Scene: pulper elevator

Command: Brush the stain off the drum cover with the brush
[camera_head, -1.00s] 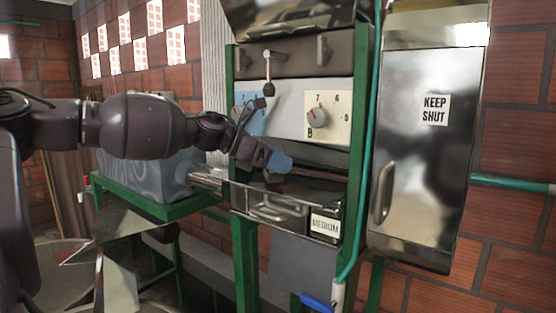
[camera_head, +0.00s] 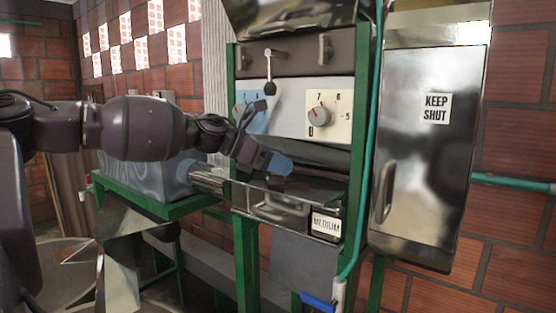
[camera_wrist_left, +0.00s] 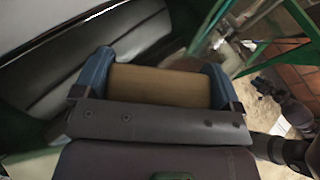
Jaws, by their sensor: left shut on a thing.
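My left gripper (camera_head: 279,164) reaches in from the left to the green-framed machine, its blue fingertips in the gap below the dial panel. In the left wrist view the blue fingers (camera_wrist_left: 150,75) are shut on a tan wooden block, the brush (camera_wrist_left: 160,86). In the head view the brush is mostly hidden by the gripper; a dark part shows just under the fingertips. A curved grey metal surface, apparently the drum cover (camera_wrist_left: 75,55), lies left of and beyond the brush in the wrist view. I cannot make out the stain or whether the brush touches the cover.
A dial (camera_head: 319,116) and a small lever (camera_head: 269,76) sit above the gap. Below is a metal drawer marked MEDIUM (camera_head: 326,224). A steel cabinet marked KEEP SHUT (camera_head: 415,150) stands right, past a green hose (camera_head: 368,140).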

